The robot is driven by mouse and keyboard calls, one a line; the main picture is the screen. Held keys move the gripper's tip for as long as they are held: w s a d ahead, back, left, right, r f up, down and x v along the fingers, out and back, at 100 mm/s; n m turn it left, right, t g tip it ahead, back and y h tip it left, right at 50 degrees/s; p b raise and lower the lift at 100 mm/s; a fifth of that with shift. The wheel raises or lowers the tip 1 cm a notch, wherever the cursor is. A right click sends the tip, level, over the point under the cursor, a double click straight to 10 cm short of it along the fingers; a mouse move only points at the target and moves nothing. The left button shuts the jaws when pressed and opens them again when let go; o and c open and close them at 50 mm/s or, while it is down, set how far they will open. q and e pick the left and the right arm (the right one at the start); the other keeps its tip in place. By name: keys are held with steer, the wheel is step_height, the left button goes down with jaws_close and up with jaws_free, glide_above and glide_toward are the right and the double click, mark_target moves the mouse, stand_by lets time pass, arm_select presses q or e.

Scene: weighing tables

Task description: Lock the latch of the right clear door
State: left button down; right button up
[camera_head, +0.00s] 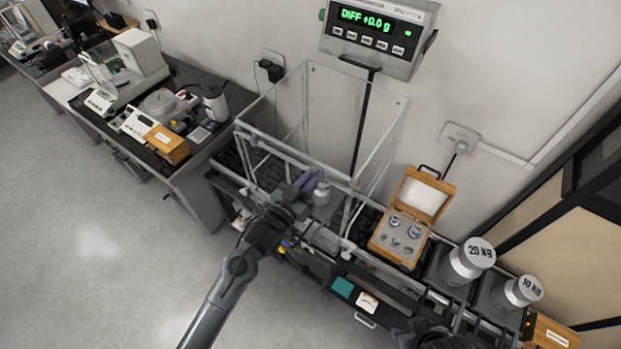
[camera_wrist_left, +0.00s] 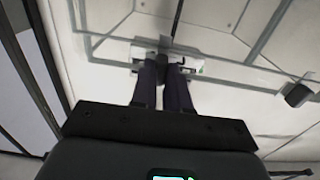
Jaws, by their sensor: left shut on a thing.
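The clear-walled enclosure (camera_head: 383,150) stands on the bench under the display, with thin pale frame edges. My left gripper (camera_head: 308,180) has its purple-grey fingers at the front of the enclosure. In the left wrist view the fingers (camera_wrist_left: 164,66) are shut on the latch (camera_wrist_left: 128,57), a small pale piece with green on a grey frame bar. The fingers hide the latch's middle, so I cannot tell its lock position. A dark part of my right arm or gripper (camera_head: 425,335) shows at the bottom edge of the head view; its fingers cannot be made out.
A metal weight (camera_head: 322,193) stands in the enclosure beside the left gripper. An open wooden weight box (camera_head: 386,244) is to the right, then the 20 kg (camera_head: 468,262) and 10 kg (camera_head: 518,293) weights. The display (camera_head: 377,32) reads DIFF +0.0 g. The floor at left is clear.

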arm_select(q)
steer(key=c, duration=1.1)
jaws_free()
steer(key=shift+s, duration=0.1)
steer(key=shift+b+v, duration=1.3)
steer(key=shift+v, duration=4.05)
